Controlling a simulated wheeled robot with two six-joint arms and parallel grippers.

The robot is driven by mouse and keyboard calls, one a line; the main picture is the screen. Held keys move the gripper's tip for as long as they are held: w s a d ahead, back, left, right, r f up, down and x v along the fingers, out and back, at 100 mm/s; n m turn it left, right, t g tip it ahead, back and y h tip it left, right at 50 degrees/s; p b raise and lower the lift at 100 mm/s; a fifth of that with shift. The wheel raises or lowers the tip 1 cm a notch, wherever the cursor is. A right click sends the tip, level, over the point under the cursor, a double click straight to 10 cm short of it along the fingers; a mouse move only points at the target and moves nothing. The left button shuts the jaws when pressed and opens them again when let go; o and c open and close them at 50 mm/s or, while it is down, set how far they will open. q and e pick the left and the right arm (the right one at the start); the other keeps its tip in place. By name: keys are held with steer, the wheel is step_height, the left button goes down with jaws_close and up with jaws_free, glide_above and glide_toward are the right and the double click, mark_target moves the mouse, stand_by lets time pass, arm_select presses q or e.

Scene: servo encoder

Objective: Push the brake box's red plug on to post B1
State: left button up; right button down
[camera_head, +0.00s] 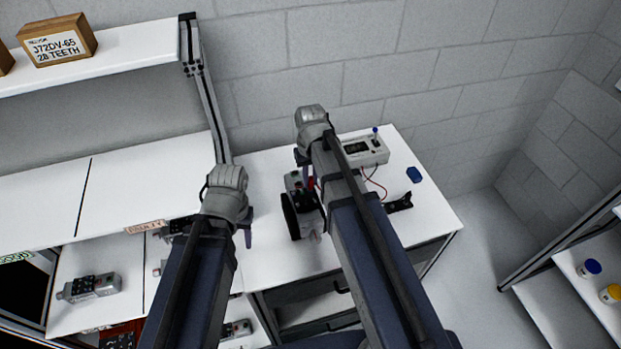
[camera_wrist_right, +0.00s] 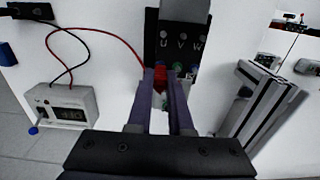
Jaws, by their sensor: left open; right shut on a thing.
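The brake box (camera_wrist_right: 62,103), a pale box with a small display, has a red and a black wire coming from it; in the head view the box (camera_head: 368,152) stands at the back of the table. My right gripper (camera_wrist_right: 162,80) is shut on the red plug (camera_wrist_right: 159,87), where the red wire ends. The plug is at the terminal area of a motor unit (camera_head: 294,186) with a dark plate (camera_wrist_right: 178,30) marked U V W. Post B1 cannot be made out, nor whether the plug touches it. My left gripper (camera_head: 247,236) hangs near the table's left edge, left of the motor.
A blue block (camera_head: 414,174) and a black clip-like part (camera_head: 399,203) lie on the table (camera_head: 432,215) to the right. A shelf frame stands at the left, with further motor units (camera_head: 90,287) below. The table's right front is clear.

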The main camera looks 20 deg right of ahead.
steer(key=shift+f, duration=0.2)
stand_by(0.3)
steer(key=c, duration=0.8)
jaws_free()
steer(key=shift+o, duration=0.2)
steer(key=shift+r, duration=0.2)
step_height(320, 180, up, 7)
steer(key=p, duration=0.7)
steer(key=shift+f, duration=0.1)
steer(key=shift+f, duration=0.1)
